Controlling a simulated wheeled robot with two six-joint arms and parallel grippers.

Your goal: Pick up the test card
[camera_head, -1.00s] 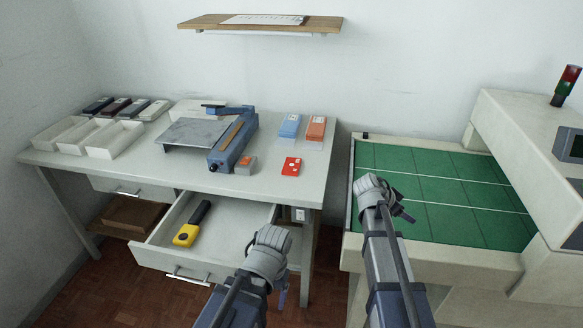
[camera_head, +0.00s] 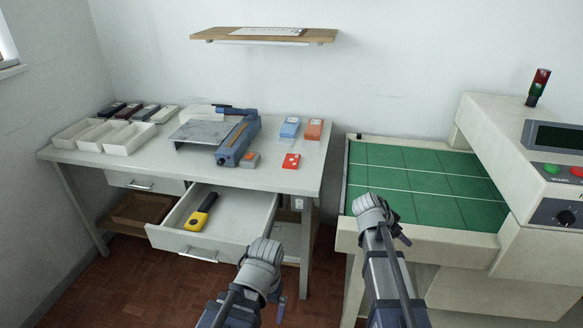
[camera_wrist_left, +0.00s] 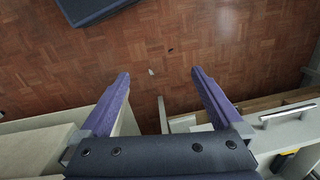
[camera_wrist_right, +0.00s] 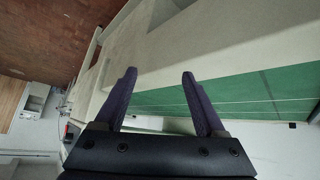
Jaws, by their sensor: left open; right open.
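A small red card with white marks (camera_head: 291,161), which looks like the test card, lies flat near the front right of the workbench top. My left gripper (camera_head: 281,308) hangs low in front of the bench, well short of the card, its fingers mostly hidden by the wrist. In the left wrist view its purple fingers (camera_wrist_left: 160,78) are apart and empty above the floor. My right gripper (camera_wrist_right: 159,78) is open and empty; in the head view its wrist is in front of the green-topped machine. Neither wrist view shows the card.
The workbench (camera_head: 75,155) has an open drawer (camera_head: 238,208) holding a yellow-and-black tool (camera_head: 200,212). A blue press (camera_head: 238,140), a grey-and-orange block (camera_head: 250,160), blue (camera_head: 289,128) and orange (camera_head: 313,130) stacks and white trays (camera_head: 125,139) stand on it. The green machine bed (camera_head: 430,185) is right.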

